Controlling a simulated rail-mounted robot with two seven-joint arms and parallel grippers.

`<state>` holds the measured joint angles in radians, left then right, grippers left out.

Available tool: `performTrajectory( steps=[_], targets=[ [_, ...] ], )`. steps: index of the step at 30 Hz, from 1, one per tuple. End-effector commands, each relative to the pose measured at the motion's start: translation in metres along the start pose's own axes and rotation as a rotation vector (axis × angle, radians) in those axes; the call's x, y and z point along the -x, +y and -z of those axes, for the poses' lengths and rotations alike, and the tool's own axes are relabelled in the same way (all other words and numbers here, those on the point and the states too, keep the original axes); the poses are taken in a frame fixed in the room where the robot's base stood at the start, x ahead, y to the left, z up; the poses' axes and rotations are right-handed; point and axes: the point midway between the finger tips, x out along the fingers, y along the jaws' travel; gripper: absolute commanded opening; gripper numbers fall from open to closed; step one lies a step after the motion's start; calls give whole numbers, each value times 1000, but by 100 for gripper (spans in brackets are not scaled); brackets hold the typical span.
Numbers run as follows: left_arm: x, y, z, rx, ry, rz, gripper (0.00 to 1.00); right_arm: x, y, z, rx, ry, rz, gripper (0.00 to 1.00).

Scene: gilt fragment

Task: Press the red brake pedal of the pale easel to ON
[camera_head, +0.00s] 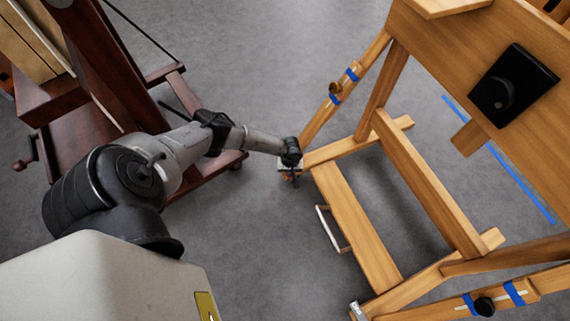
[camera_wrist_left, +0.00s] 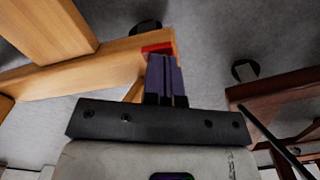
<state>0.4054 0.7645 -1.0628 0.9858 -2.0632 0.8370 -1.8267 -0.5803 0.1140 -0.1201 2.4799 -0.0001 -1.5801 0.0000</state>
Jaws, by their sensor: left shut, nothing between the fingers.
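The pale easel (camera_head: 350,215) stands at the right in the head view, with its wooden base on the floor. My left gripper (camera_head: 291,172) is at the left end of the base's far beam, pointing down. In the left wrist view the red brake pedal (camera_wrist_left: 157,48) sits at the end of a pale beam (camera_wrist_left: 75,75), directly beyond the tips of my left gripper (camera_wrist_left: 163,62). Its fingers are shut together with nothing between them. They partly cover the pedal, and I cannot tell if they touch it. In the head view my gripper hides the pedal. My right gripper is not in view.
A dark red-brown easel (camera_head: 100,60) stands at the left; its base also shows in the left wrist view (camera_wrist_left: 280,90). A metal handle (camera_head: 328,228) is beside the pale base. Blue tape (camera_head: 510,170) lies on the grey floor. Bare floor (camera_head: 260,70) lies between the easels.

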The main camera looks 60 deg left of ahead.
Motion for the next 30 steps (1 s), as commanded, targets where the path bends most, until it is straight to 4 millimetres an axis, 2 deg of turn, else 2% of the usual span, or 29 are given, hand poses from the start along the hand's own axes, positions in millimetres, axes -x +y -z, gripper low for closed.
performTrajectory(
  steps=[24,30],
  targets=[
    [-12,0,1,0,1,0,0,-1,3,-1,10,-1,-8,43],
    [-10,0,1,0,1,0,0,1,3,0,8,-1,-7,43]
  ],
)
